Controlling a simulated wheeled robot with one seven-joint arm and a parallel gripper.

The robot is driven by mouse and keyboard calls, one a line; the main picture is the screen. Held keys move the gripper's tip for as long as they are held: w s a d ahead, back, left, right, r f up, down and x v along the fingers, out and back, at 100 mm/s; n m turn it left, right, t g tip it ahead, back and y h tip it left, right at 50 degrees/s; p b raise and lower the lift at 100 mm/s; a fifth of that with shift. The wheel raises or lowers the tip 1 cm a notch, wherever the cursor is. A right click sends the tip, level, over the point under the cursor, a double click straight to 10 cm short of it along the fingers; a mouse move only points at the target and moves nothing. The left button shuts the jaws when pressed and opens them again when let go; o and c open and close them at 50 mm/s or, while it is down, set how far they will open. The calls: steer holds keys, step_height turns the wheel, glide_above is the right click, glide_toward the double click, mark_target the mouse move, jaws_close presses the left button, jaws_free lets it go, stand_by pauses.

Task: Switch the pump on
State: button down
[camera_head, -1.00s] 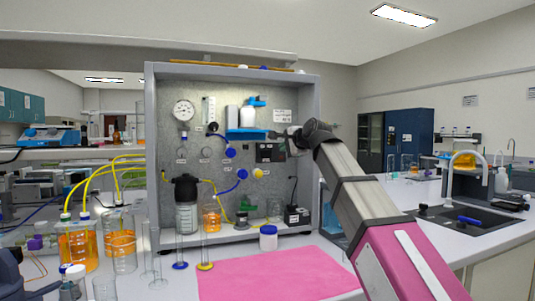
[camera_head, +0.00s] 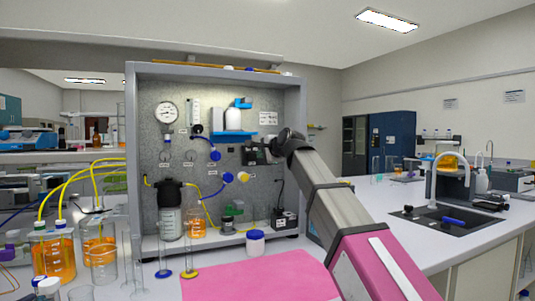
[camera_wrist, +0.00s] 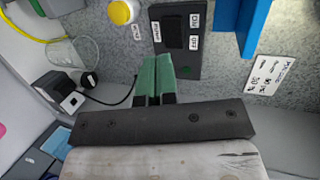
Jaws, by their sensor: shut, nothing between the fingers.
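The pump switch box (camera_wrist: 188,62) is a dark box on the rig's grey back panel, with white labels reading PUMP, ON and OFF. A black rocker (camera_wrist: 174,32) sits in its face; I cannot tell which way it is tipped. The box also shows in the head view (camera_head: 250,156), partly behind my gripper. My gripper (camera_wrist: 155,62) is shut and empty, its green fingertips together. In the wrist view the tips overlap the lower left edge of the box, below the rocker. I cannot tell whether they touch it.
A yellow knob (camera_wrist: 122,12) is left of the box, and a blue shelf (camera_head: 234,136) is above it. A black-and-white plug unit (camera_head: 284,219) stands on the rig floor. A white jar with a blue lid (camera_head: 256,243) stands by the pink mat (camera_head: 250,280).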

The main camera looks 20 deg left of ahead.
mark_target(248, 158)
steer(key=x, duration=0.5)
steer(key=r+x, duration=0.1)
steer(key=x, duration=0.1)
steer(key=shift+w+a, duration=0.3)
steer(key=shift+a, duration=0.05)
steer(key=shift+a, duration=0.1)
